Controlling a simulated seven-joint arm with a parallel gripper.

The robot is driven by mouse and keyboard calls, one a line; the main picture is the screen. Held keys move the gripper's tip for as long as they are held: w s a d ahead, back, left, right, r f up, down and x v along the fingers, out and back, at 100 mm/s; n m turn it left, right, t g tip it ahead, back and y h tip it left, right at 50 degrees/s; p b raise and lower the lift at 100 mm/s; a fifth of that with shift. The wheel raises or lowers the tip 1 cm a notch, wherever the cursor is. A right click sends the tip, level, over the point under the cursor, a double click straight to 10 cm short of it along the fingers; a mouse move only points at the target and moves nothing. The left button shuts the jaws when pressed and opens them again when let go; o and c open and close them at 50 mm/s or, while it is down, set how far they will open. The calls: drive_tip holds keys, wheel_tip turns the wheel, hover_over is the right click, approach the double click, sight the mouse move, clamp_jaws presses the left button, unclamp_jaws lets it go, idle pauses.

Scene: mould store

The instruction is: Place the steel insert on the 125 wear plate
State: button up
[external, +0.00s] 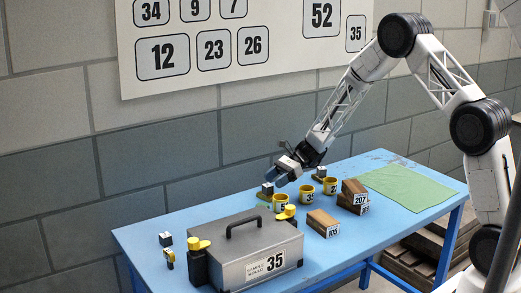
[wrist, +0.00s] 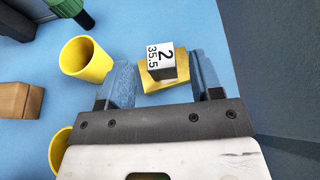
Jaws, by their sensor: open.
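My gripper (external: 281,177) is open, low over the far left part of the blue table. In the wrist view its fingers (wrist: 160,64) stand on either side of a small steel block (wrist: 162,62) labelled "2" and "35.5", likely the insert. The block rests on a flat yellow plate (wrist: 147,84). In the external view this block (external: 267,188) is just below and left of the fingers. I cannot tell whether a finger touches it. No label clearly reading 125 shows, so I cannot tell which piece is the 125 wear plate.
Yellow cups (external: 308,193) stand close right of the block; one (wrist: 87,60) is beside the left finger. Labelled brown blocks (external: 322,223) sit farther right. A grey mould case (external: 245,250) with yellow-topped clamps fills the front left. A green cloth (external: 408,184) lies clear at right.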

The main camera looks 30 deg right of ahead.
drive_tip(key=v, duration=0.9)
drive_tip(key=shift+d, duration=0.15)
drive_tip(key=shift+r, duration=0.1)
idle(0.4)
drive_tip(key=s+d+r+n+g+h, duration=0.1)
drive_tip(key=s+d+r+n+h, duration=0.3)
drive_tip(key=s+r, duration=0.7)
drive_tip(key=s+a+r+n+h, duration=0.1)
drive_tip(key=s+r+n+h, duration=0.2)
drive_tip(key=s+r+n, duration=0.75)
drive_tip(key=s+d+n+t+h, duration=0.1)
drive_tip(key=s+d+h, duration=0.1)
drive_tip(key=s, duration=0.7)
drive_tip(key=s+d+r+n+t+h, duration=0.1)
drive_tip(key=s+d+h, duration=0.1)
drive_tip(key=s, duration=0.8)
drive_tip(key=s+d+n+t+h, duration=0.1)
drive_tip(key=s+d, duration=0.3)
drive_tip(key=s, duration=0.6)
drive_tip(key=shift+s+d+r+t+h, duration=0.3)
drive_tip(key=shift+r+h, duration=0.1)
drive_tip(key=shift+h, duration=0.4)
